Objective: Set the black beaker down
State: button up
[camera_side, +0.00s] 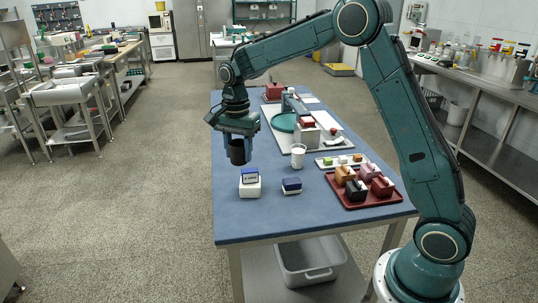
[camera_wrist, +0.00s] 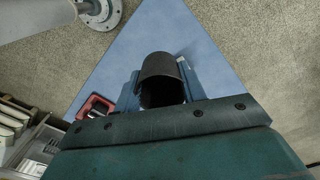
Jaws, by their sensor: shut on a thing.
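The black beaker (camera_side: 237,154) hangs in my gripper (camera_side: 238,145) near the left edge of the blue table (camera_side: 225,222). In the side view it looks upright, and its base appears to be above the table top, though the exact gap is hard to tell. In the wrist view the beaker (camera_wrist: 162,70) sits between the blue fingers of my gripper (camera_wrist: 160,92), with the blue table around it. The gripper is shut on the beaker. Part of the beaker is hidden by the fingers.
A white cup (camera_side: 298,157), a white-and-blue box (camera_side: 250,184) and a dark blue box (camera_side: 291,186) stand nearby. A red tray (camera_side: 372,202) of small boxes is at the front right. A grey board (camera_side: 345,145) bears the mill. The front left table top is clear.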

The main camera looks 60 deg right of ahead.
dwell(0.3)
send_over(243, 217)
notch_tip(243, 217, down, 16)
jog(key=shift+r, duration=0.1)
dwell(0.4)
jog(key=shift+f, duration=1.9)
jog(key=shift+f, duration=0.15)
jog(key=o, duration=0.9)
